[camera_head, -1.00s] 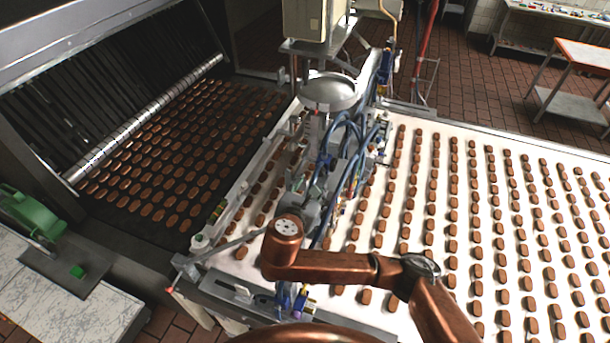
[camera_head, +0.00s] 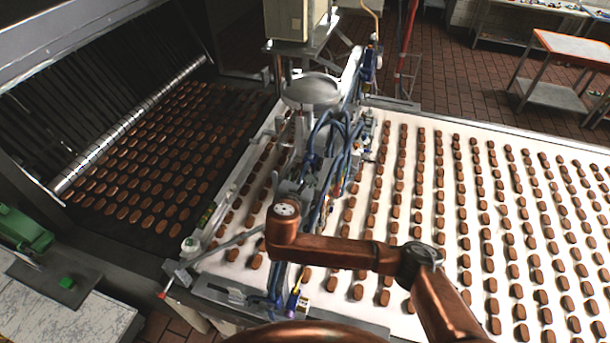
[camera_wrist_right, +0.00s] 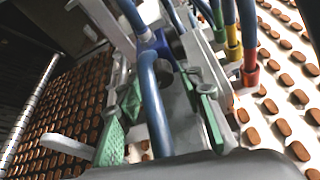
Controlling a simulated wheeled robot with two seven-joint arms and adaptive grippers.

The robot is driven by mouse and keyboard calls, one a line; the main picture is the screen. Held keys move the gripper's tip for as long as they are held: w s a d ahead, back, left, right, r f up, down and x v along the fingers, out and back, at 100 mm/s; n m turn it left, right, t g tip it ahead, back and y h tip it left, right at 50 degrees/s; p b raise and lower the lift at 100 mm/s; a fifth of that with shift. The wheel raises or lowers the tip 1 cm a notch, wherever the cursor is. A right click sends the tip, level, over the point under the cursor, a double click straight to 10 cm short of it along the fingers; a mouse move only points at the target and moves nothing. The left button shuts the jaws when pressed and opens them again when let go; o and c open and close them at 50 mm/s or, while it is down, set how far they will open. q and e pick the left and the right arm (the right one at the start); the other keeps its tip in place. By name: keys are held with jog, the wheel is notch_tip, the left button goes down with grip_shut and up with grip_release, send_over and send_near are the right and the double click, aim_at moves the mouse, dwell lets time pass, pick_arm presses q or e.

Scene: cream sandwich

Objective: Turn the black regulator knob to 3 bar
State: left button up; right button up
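My right arm reaches in from the lower right in the head view, with its copper wrist in front of the depositing machine (camera_head: 330,150). My right gripper (camera_head: 288,186) is mostly hidden behind that wrist. In the right wrist view the gripper (camera_wrist_right: 165,100) has green-padded fingers spread apart on either side, with a blue hose and grey machine parts showing between them. Contact cannot be told. I cannot make out the black regulator knob or any pressure scale for certain among the hoses and fittings. My left gripper is not in view.
Blue hoses (camera_wrist_right: 158,105) and red and yellow fittings (camera_wrist_right: 249,73) crowd the space around the gripper. A white conveyor (camera_head: 398,117) with rows of brown biscuits runs right. A metal bowl (camera_head: 312,90) stands above the machine. A dark belt lies left.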

grip_shut()
jog(key=shift+m, duration=0.4)
jog(key=shift+o, duration=1.4)
grip_release()
jog(key=shift+y, duration=0.3)
jog(key=v, duration=1.1)
jog(key=shift+a+f, duration=0.25)
jog(key=shift+f, duration=0.05)
jog(key=shift+s+d+r, duration=0.15)
jog(key=shift+s+r, duration=0.2)
jog(key=shift+s, duration=0.2)
